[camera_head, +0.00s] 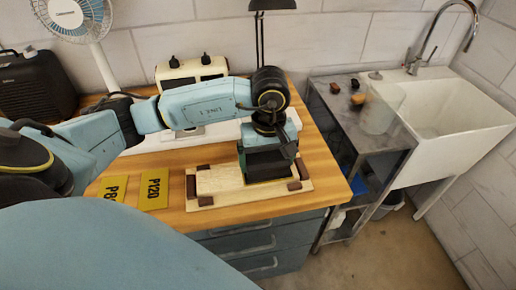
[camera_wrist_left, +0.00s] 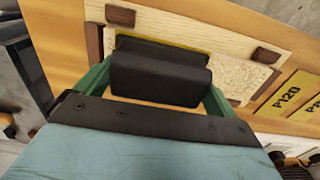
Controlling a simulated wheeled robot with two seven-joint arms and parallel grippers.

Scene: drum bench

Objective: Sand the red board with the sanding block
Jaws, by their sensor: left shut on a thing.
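My left gripper (camera_head: 268,163) is over the right part of a pale wooden board (camera_head: 220,179) on the bench. In the left wrist view, the green fingers of this gripper (camera_wrist_left: 160,88) are shut on a dark sanding block (camera_wrist_left: 160,75) with a yellowish edge. The block is on or just above the board; I cannot tell if they touch. The exposed board surface looks rough and pale in the left wrist view (camera_wrist_left: 240,76), not red. Dark reddish-brown blocks sit around it on a light base (camera_head: 235,201). My right gripper is not in view.
Yellow cards marked P120 (camera_head: 154,190) and P80 (camera_head: 112,188) lie left of the board. A cream appliance (camera_head: 187,72) stands behind my arm, with a fan (camera_head: 75,14) and a dark box (camera_head: 35,85) at left. A sink (camera_head: 450,115) is at right.

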